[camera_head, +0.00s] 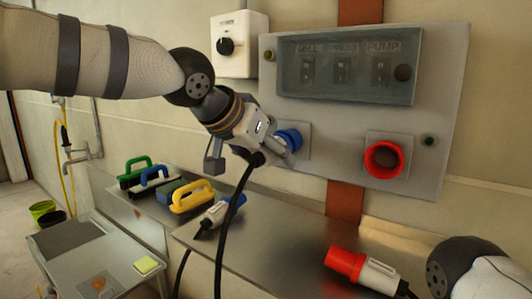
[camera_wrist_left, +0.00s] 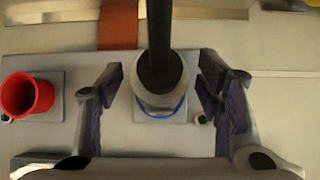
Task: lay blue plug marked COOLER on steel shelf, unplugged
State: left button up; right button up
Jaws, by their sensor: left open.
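A plug with a pale body (camera_wrist_left: 158,100) and a black cable (camera_wrist_left: 160,35) sits at the blue socket (camera_head: 288,138) on the grey wall panel. A blue ring shows round it in the wrist view. My left gripper (camera_head: 276,147) is at this plug; its open fingers (camera_wrist_left: 162,82) stand on both sides of it, with gaps visible. In the head view the gripper hides most of the plug, and no COOLER mark is readable. A second blue-ended plug (camera_head: 221,210) lies on the steel shelf (camera_head: 272,222). My right gripper is out of view.
A red plug (camera_head: 364,270) lies at the shelf's right, below the red socket (camera_head: 384,158). Handled brushes, green (camera_head: 137,168) and yellow (camera_head: 192,197), stand at the shelf's left. The cable (camera_head: 229,223) hangs in front of the shelf. Bare steel shows mid-shelf.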

aim_at(254, 155)
pick_arm(q)
jog(key=c, duration=1.3)
jog(key=shift+s, duration=0.1)
jog(key=shift+s+a+r+p, duration=0.15)
jog(key=shift+s+a+p, duration=0.2)
jog(key=shift+s+a, duration=0.55)
jog(key=shift+s, duration=0.3)
jog(key=s+a, duration=0.2)
jog(key=s, duration=0.1)
jog(key=shift+s+a, duration=0.25)
jog(key=shift+a, duration=0.05)
